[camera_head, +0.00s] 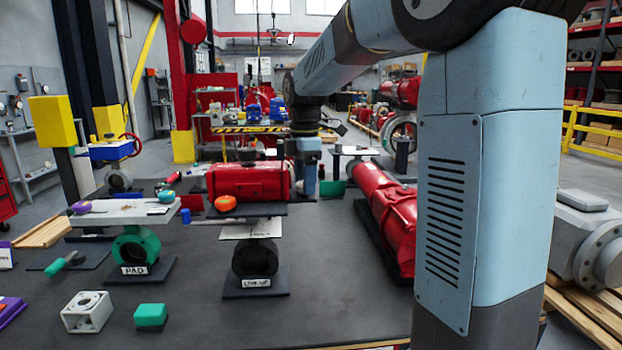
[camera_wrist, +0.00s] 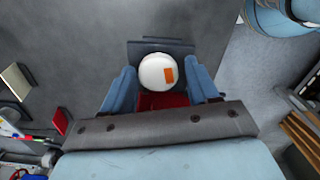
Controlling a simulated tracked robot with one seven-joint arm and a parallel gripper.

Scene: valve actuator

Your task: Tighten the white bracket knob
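The white round knob (camera_wrist: 158,71) with an orange rectangular mark shows in the wrist view. It lies between the two blue fingers of my gripper (camera_wrist: 161,80), with a red surface partly visible behind it. The fingers stand apart on either side of it. A gap shows on the right, while the left finger is very close, and I cannot tell if it touches. In the head view my gripper (camera_head: 308,185) points down just right of the red actuator body (camera_head: 248,180). I cannot make out the white knob there.
A long red actuator (camera_head: 388,212) lies right of my gripper. A black ring stand (camera_head: 255,260) and a green ring stand (camera_head: 135,248) are nearer the camera. An orange knob (camera_head: 225,203) sits by the red body.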

